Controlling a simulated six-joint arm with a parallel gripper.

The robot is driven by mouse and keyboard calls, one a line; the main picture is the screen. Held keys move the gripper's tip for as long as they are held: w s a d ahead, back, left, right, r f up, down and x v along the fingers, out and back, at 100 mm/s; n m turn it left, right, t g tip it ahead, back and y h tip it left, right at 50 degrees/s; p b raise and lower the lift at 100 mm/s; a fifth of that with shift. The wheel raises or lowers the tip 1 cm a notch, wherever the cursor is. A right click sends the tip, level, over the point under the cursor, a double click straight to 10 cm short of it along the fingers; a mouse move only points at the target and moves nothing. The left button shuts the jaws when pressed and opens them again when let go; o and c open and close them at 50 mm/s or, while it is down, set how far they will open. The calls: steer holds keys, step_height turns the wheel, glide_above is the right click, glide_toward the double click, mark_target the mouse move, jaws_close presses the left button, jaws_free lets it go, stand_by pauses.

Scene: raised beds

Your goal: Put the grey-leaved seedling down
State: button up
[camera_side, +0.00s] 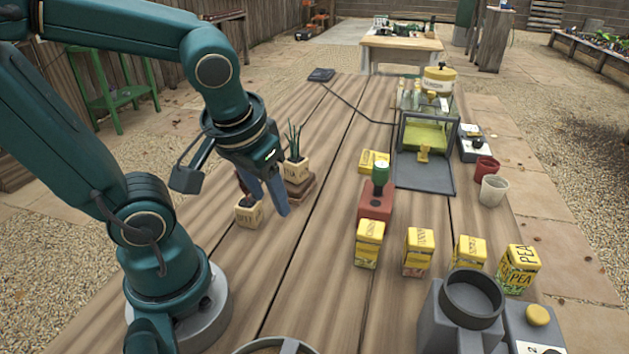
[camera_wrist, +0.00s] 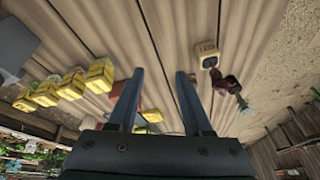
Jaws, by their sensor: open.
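My gripper (camera_side: 266,202) is open, its two blue fingers pointing down near the table top. In the wrist view the gap between its fingertips (camera_wrist: 160,75) shows only table boards. A cream labelled pot (camera_side: 249,213) stands on the table beside the fingers, its plant mostly hidden by them. In the wrist view this pot (camera_wrist: 207,53) is right of the fingers, apart from them, with dark reddish and greyish growth (camera_wrist: 229,86) beside it. Another cream pot (camera_side: 295,170) with upright spiky leaves (camera_side: 294,140) sits behind the gripper. I cannot tell which plant is the grey-leaved seedling.
The spiky plant's pot rests on a brown stack (camera_side: 302,190). A red block (camera_side: 376,202) with a green-topped item stands to the right. Several yellow seed boxes (camera_side: 418,250) stand nearer the camera. A clear-walled case (camera_side: 427,140) is farther right. Boards between gripper and red block are clear.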

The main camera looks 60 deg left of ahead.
steer(key=d+m+h, duration=0.1)
steer(key=d+r+m+t, duration=0.1)
steer(key=d+m, duration=0.1)
steer(key=d+r+m+t+h, duration=0.1)
steer(key=d, duration=0.1)
steer(key=shift+d+r+m+h, duration=0.15)
steer(key=shift+r+m+h, duration=0.1)
steer(key=shift+m+h, duration=0.05)
stand_by(0.9)
